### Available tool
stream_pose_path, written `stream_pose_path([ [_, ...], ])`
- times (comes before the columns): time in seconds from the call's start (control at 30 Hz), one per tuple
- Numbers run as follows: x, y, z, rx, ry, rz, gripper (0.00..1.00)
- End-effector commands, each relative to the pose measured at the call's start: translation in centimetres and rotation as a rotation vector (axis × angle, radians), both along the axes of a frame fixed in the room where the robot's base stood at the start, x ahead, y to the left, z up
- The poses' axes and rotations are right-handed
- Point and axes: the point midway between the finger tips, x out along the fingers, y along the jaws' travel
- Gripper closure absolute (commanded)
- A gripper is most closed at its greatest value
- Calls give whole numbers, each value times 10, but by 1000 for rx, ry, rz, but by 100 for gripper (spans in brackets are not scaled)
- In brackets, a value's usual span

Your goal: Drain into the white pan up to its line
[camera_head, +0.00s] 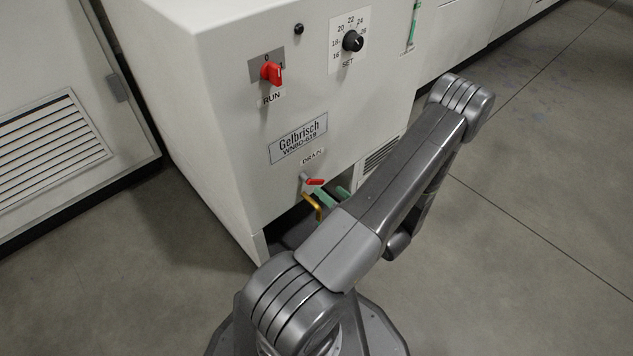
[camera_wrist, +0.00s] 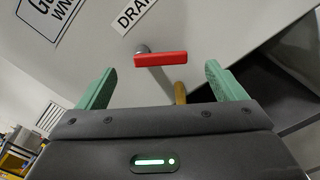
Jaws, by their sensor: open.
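The drain valve's red lever (camera_head: 314,182) is on the lower front of the grey-white machine, under the DRAIN label. A brass spout (camera_head: 312,206) hangs below it. In the wrist view the red lever (camera_wrist: 160,60) lies level across the picture, between my two green fingertips, and the brass pipe (camera_wrist: 180,92) shows below it. My gripper (camera_head: 333,195) is open, close to the valve; it also shows in the wrist view (camera_wrist: 160,68). I cannot tell whether a finger touches the lever. I see no white pan; my arm covers part of the area under the spout.
The machine (camera_head: 215,120) carries a red RUN switch (camera_head: 271,72) and a black SET dial (camera_head: 352,41) above the valve. A dark recess (camera_wrist: 285,95) opens at its lower front. A vented cabinet (camera_head: 50,140) stands left. The floor (camera_head: 540,230) on the right is clear.

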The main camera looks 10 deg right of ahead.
Motion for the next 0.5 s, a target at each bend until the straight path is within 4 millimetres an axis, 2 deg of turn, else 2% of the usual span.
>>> stream_pose_path([
  [0.3,43,30,-1,-2,-1,4,10],
  [0.5,56,38,0,-1,0,1,10],
])
